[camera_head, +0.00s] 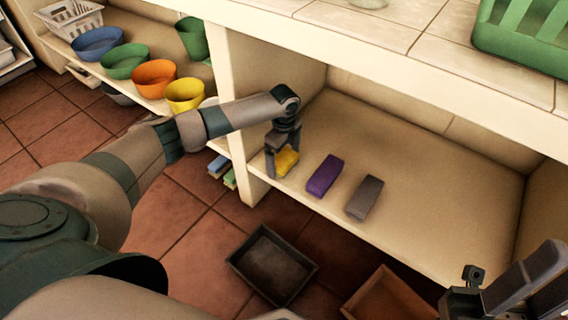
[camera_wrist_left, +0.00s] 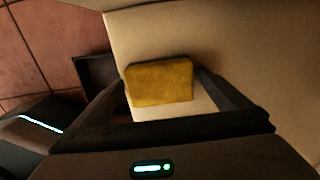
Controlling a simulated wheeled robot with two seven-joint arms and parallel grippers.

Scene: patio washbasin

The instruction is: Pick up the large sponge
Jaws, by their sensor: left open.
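A yellow sponge (camera_head: 288,161) lies on the cream shelf near its left end. Beside it to the right are a purple block (camera_head: 324,176) and a grey block (camera_head: 364,197), which may also be sponges. My left gripper (camera_head: 281,168) is at the yellow sponge, and its fingers partly hide it. In the left wrist view the yellow sponge (camera_wrist_left: 160,82) sits between the spread fingers of my left gripper (camera_wrist_left: 165,100). I cannot tell whether the fingers touch it. My right gripper (camera_head: 472,292) is at the lower right, apart from the blocks; its jaws are unclear.
The cream shelf (camera_head: 440,190) is clear to the right, under a tiled counter (camera_head: 385,36). A dark tray (camera_head: 272,265) and a brown tray (camera_head: 388,298) are on the tiled floor. Bowls, including an orange one (camera_head: 153,78), stand on the left shelf. A green rack (camera_head: 525,38) stands on top.

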